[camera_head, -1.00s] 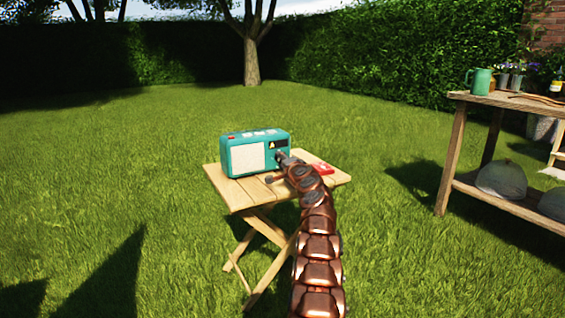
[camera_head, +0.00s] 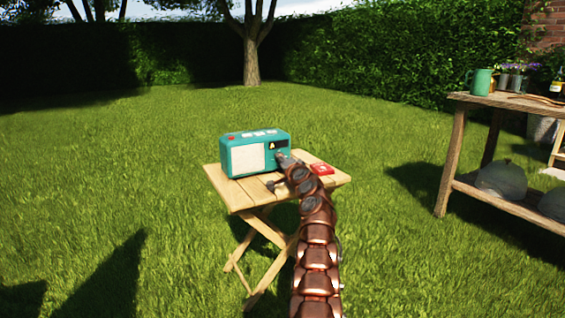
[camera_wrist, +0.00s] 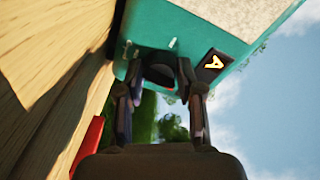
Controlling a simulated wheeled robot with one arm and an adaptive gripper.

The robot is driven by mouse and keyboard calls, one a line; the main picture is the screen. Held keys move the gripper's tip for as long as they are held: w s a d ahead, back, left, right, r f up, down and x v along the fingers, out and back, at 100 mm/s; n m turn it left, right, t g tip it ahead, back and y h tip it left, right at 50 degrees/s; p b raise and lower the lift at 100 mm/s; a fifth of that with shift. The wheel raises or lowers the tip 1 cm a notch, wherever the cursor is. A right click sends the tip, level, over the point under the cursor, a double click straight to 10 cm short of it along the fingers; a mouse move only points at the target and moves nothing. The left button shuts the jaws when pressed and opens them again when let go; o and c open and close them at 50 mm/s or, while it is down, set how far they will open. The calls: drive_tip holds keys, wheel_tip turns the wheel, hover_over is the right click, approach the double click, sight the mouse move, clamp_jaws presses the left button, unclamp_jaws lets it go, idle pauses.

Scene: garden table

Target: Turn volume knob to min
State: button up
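The teal radio (camera_head: 240,155) stands on a small wooden folding table. It has a pale speaker panel and a dark display with a yellow letter-like mark, which also shows in the wrist view (camera_wrist: 214,65). In the wrist view a dark round knob (camera_wrist: 161,72) sits on the radio's front face. My gripper (camera_wrist: 162,78) has its two fingertips on either side of this knob, and they appear to be closed on it. In the head view my gripper (camera_head: 281,158) is at the radio's right front, and my arm hides the knob.
A red object (camera_head: 321,168) lies on the folding table (camera_head: 240,196), right of my gripper. A wooden bench (camera_head: 452,150) with a green jug (camera_head: 480,81) stands at the right. Open grass surrounds the table.

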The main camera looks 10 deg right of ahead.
sight(279, 141)
drive_tip(key=o, duration=0.4)
drive_tip(key=shift+r, duration=0.15)
drive_tip(key=shift+d+r, duration=0.15)
drive_tip(key=shift+r, duration=4.75)
